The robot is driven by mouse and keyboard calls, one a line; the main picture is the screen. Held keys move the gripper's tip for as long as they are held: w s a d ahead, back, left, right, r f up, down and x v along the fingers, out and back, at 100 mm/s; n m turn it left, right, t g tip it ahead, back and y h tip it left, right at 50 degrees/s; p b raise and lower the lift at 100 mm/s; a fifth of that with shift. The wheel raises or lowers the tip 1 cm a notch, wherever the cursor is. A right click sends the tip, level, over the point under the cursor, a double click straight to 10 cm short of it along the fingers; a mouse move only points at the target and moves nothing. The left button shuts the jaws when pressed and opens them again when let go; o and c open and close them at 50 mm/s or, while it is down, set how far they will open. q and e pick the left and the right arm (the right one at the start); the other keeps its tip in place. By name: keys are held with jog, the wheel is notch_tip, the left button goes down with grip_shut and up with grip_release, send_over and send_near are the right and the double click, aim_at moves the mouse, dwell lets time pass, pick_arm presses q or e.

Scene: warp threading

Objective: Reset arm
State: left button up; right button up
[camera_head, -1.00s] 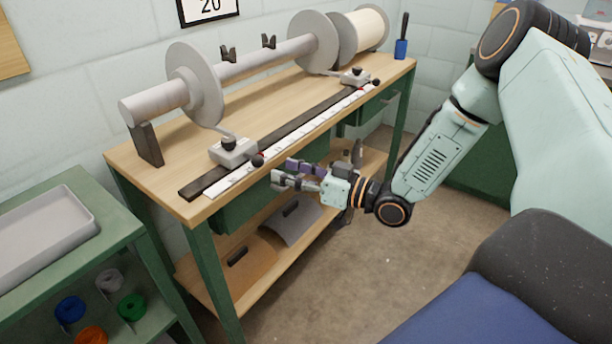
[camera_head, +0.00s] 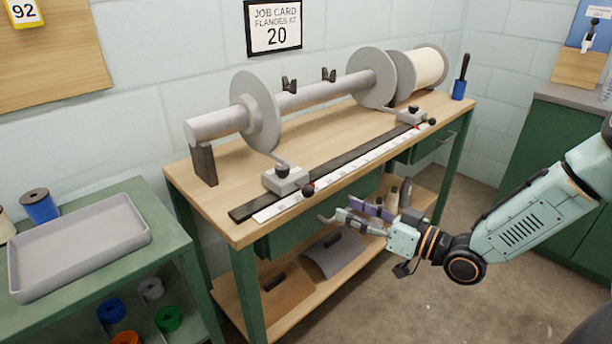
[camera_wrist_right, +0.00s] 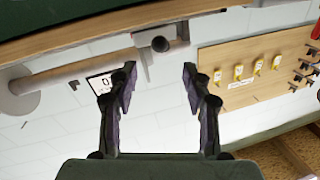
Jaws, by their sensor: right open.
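My right gripper (camera_head: 348,213) is open and empty in the head view. It hangs in front of the workbench, just below the front edge of its top. In the right wrist view its two fingers (camera_wrist_right: 158,85) stand apart with nothing between them. Beyond them the wrist view shows the underside of the bench edge (camera_wrist_right: 130,22), a grey block and the wall. The wooden workbench (camera_head: 320,129) carries a grey beam (camera_head: 312,93) with round flanges (camera_head: 256,110). My left gripper is not in view.
A ruler (camera_head: 350,172) with two slider blocks (camera_head: 284,178) runs along the bench front. A green side table with a grey tray (camera_head: 80,245) stands at left, spools on its shelf. Bottles stand on the lower bench shelf. Floor at right of the bench is clear.

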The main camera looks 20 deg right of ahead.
jog(key=s+a+f+m+g+h, duration=0.3)
jog(key=s+f+g, duration=0.15)
jog(key=f, duration=0.35)
jog(key=s+a+f+m+g+h, duration=0.25)
jog(key=s+f, duration=0.25)
jog(key=f, duration=0.3)
jog(key=s+a+f+g+h, duration=0.1)
jog(key=s+f+g+h, duration=0.1)
jog(key=s, duration=0.9)
jog(key=s+a+f+n+g+h, duration=0.1)
jog(key=s+f+g, duration=0.4)
jog(key=s, duration=0.6)
jog(key=shift+a+g+h, duration=0.35)
jog(key=shift+a+g, duration=0.1)
jog(key=shift+g, duration=0.25)
